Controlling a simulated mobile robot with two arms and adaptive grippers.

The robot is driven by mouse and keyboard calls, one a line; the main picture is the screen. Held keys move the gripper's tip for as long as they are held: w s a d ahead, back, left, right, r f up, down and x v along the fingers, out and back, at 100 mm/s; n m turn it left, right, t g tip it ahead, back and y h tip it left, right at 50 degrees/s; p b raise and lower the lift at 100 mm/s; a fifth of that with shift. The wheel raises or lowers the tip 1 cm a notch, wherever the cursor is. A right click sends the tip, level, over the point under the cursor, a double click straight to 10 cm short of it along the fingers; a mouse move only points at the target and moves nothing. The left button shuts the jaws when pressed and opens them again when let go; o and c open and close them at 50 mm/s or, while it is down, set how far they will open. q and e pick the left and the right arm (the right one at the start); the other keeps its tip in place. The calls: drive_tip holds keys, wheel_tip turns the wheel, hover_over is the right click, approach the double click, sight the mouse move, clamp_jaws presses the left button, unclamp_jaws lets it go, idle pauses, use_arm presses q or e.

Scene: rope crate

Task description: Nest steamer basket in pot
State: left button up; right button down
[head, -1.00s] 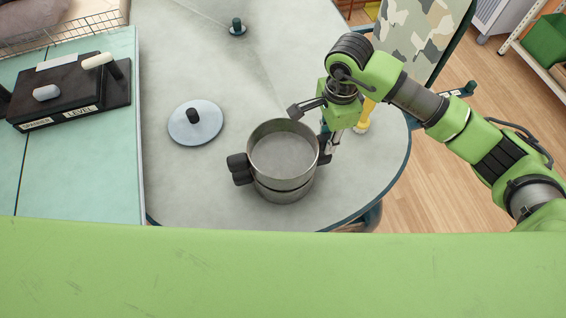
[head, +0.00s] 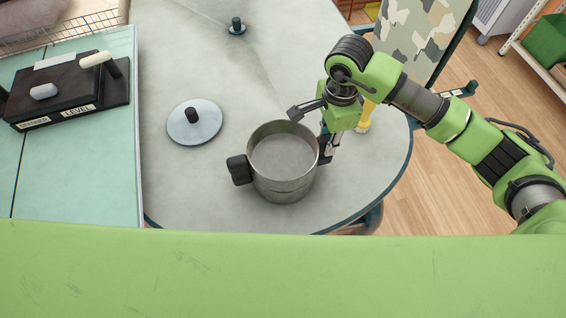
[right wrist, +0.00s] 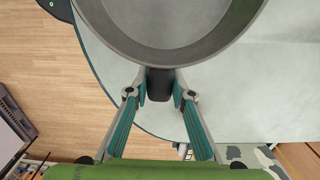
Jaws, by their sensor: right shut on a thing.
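The round grey steamer basket (head: 283,156) sits in line with the metal pot (head: 284,193) on the round table. Their walls almost merge, with a faint rim line between them. I cannot tell if the basket is fully seated. A black handle (head: 239,171) sticks out on the left, where the handles overlap. My right gripper (head: 318,130) is at the right side of the basket. In the right wrist view, its fingers (right wrist: 159,94) are shut on the basket's black handle (right wrist: 158,83), below the large round rim. My left gripper is not in view.
A pale blue lid (head: 195,125) with a black knob lies left of the pot. A yellow object (head: 365,116) stands behind my right gripper. A black box with labels (head: 70,95) sits on the teal surface at left. The table between lid and far edge is mostly clear.

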drive_tip(key=shift+f+b, duration=0.3)
idle(0.4)
drive_tip(key=c, duration=1.7)
unclamp_jaws()
drive_tip(key=shift+r, duration=0.2)
wheel_tip(320, 180, up, 12)
drive_tip(key=shift+f, duration=0.2)
drive_tip(key=shift+f, duration=0.1)
